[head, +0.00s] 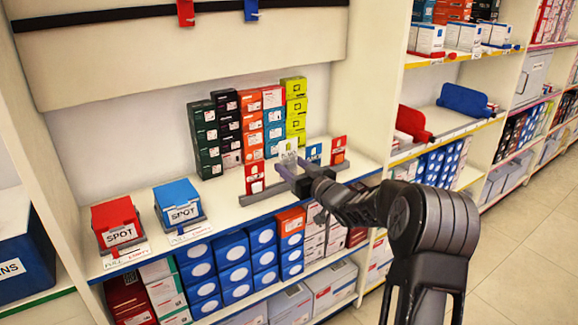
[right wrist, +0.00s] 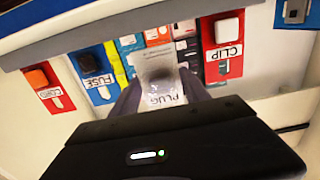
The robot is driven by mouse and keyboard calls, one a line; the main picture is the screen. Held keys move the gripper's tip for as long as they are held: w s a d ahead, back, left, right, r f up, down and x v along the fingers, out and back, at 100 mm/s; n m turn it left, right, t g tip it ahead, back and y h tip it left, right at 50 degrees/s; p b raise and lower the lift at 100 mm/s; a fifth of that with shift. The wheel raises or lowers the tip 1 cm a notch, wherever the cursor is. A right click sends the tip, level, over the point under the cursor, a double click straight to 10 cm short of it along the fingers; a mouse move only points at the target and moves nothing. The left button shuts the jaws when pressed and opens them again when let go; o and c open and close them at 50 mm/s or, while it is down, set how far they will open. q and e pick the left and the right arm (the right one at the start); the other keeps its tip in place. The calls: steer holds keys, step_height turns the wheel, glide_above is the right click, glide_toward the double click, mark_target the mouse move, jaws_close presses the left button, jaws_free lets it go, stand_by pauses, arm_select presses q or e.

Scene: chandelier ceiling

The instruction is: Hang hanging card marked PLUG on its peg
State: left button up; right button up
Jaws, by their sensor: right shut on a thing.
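The white card marked PLUG (right wrist: 162,82) is between the fingers of my right gripper (head: 291,166), which is shut on it. In the head view the card (head: 288,149) stands upright above the shelf, partly hidden by the gripper. In the right wrist view a red CLIP card (right wrist: 222,48) hangs to the right of it. A blue FUSE card (right wrist: 95,72) and a red CORD card (right wrist: 48,88) are to the left. The PLUG peg cannot be made out. My left gripper is out of view.
A grey rail (head: 263,193) lies on the shelf below the cards. Stacked coloured boxes (head: 250,122) stand behind. A red SPOT bin (head: 117,222) and a blue SPOT bin (head: 179,203) sit to the left. Bare shelf lies between the blue bin and the rail.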

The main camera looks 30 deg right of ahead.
steer(key=s+r, duration=0.1)
steer(key=s, duration=0.7)
steer(key=shift+r+p, duration=0.25)
steer(key=shift+p, duration=0.1)
steer(key=shift+s+a, duration=0.1)
steer(key=shift+r, duration=0.1)
stand_by(0.6)
